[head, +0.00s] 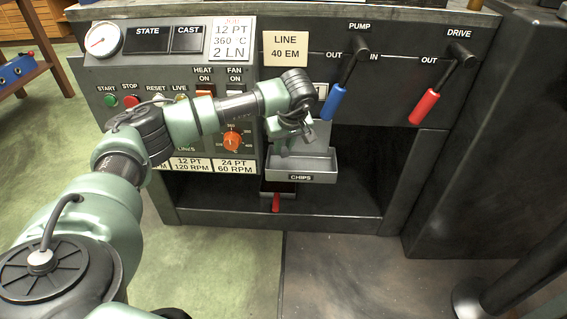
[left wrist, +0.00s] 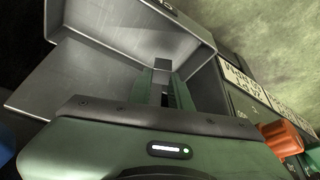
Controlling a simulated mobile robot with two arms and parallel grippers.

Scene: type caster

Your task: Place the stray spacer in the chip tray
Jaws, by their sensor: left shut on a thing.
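The grey chip tray (head: 325,166), labelled CHIPS, juts out from the machine's front below the control panel. My left gripper (head: 291,143) points down over the tray, near its left part. In the left wrist view its green fingers (left wrist: 162,88) are shut on a small grey block, the spacer (left wrist: 162,67), which sticks out between the fingertips. The tray's grey walls (left wrist: 135,32) lie beyond it there. I cannot tell whether the spacer touches the tray floor. The spacer is too small to make out in the head view. My right gripper is not in view.
An orange knob (head: 232,141) and the switch panel are close left of the gripper. The blue PUMP lever (head: 334,102) hangs just right of it, with the red DRIVE lever (head: 424,106) farther right. A red-handled drawer (head: 276,201) sits below the tray.

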